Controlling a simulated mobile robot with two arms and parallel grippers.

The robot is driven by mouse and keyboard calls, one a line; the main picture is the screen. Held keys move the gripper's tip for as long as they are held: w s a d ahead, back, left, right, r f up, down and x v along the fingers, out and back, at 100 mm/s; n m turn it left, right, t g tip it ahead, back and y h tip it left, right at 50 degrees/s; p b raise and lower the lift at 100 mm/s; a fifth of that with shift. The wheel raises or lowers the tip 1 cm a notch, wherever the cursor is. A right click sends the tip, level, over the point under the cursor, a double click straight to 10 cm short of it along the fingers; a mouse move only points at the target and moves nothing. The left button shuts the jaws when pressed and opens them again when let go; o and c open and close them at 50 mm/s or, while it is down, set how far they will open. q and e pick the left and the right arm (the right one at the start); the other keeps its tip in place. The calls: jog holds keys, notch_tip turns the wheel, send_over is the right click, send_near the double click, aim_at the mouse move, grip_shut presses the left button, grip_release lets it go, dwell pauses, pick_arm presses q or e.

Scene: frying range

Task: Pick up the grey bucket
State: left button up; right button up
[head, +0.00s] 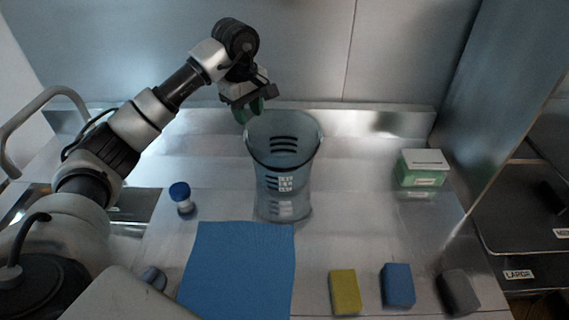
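The grey bucket (268,190), a see-through tapered pail with dark slots and white labels, stands upright on the steel counter near the middle of the head view. My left gripper (250,110) points down at the back left of the bucket's rim, with green finger pads. The pads overlap the rim's edge in the picture. I cannot tell whether they touch it, or how far apart the fingers are. My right gripper is not in view.
A blue cloth (240,270) lies in front of the bucket. A blue-capped jar (181,197) stands left. Yellow (344,291), blue (397,286) and dark grey (458,292) blocks lie front right. A green-and-white box (423,168) stands right.

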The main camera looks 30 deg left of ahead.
pick_arm(q)
jog(key=shift+w+f+b, duration=0.2)
jog(key=shift+f+b, duration=0.5)
jog(key=shift+f, duration=0.85)
jog(key=p, duration=0.1)
send_over(256, 160)
notch_tip(256, 160, down, 5)
jog(key=shift+a+r, duration=0.1)
jog(key=shift+a, duration=0.05)
jog(key=f+p, duration=0.1)
jog(key=f, duration=0.1)
jog(key=f+p, duration=0.1)
jog(key=f, duration=0.1)
jog(key=shift+d+f+p, duration=0.1)
jog(key=shift+d+p, duration=0.15)
jog(key=shift+p, duration=0.1)
jog(key=shift+f, duration=0.6)
grip_shut()
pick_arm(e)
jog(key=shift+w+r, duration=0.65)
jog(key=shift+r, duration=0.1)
